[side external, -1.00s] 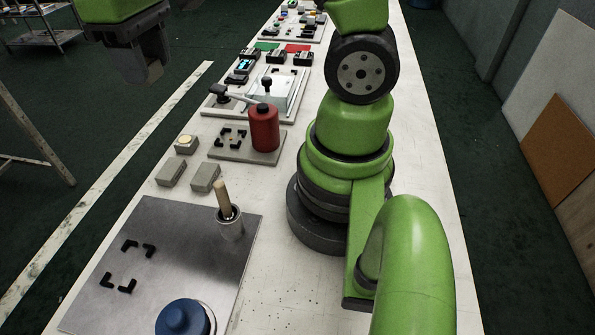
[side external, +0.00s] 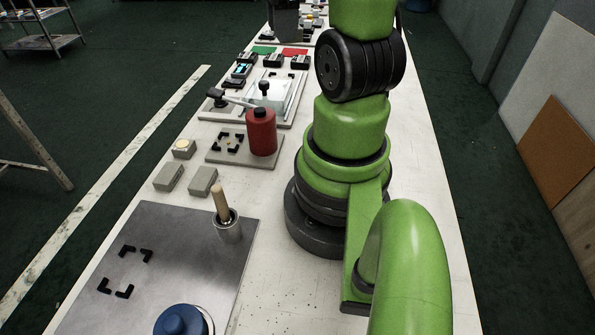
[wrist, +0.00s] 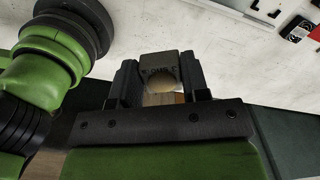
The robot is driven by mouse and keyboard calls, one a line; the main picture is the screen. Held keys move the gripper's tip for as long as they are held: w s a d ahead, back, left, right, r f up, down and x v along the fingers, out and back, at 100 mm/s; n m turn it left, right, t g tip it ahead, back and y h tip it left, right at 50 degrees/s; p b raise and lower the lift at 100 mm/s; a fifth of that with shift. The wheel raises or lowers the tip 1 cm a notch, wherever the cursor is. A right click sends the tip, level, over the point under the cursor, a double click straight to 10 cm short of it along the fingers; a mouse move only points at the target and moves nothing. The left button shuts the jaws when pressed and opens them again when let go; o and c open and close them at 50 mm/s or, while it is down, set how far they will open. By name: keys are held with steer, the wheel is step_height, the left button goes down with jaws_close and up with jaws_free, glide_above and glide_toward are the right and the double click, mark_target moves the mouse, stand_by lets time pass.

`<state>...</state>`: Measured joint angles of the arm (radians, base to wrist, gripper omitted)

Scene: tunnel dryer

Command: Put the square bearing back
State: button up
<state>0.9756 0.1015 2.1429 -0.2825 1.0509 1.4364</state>
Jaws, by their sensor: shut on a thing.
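In the side external view a dark part of my gripper (side external: 285,20) is at the top edge, over the far end of the bench; the bearing cannot be made out there. Black corner marks lie on the steel plate (side external: 190,245) in front and on the smaller grey plate (side external: 215,157).
A red bottle (side external: 261,133) stands on the smaller plate. Grey blocks (side external: 169,177) and a block with a round pale top (side external: 184,148) sit nearby. A wooden-handled tool in a metal cup (side external: 228,229) and a blue knob (side external: 181,321) are in front. A clamp fixture (side external: 255,95) lies behind.

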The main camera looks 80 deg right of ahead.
steer(key=s+f+m, duration=0.1)
steer(key=f, duration=0.4)
steer(key=s+f+m, duration=0.1)
steer(key=f+m, duration=0.1)
steer(key=f, duration=0.4)
steer(key=s+d+f+m, duration=0.1)
steer(key=f+m, duration=0.1)
steer(key=f, duration=0.4)
steer(key=shift+s+f, duration=0.15)
steer(key=shift+s, duration=0.1)
steer(key=shift+f, duration=2.45)
steer(key=o, duration=1.1)
steer(key=shift+f, duration=0.15)
steer(key=shift+o, duration=0.2)
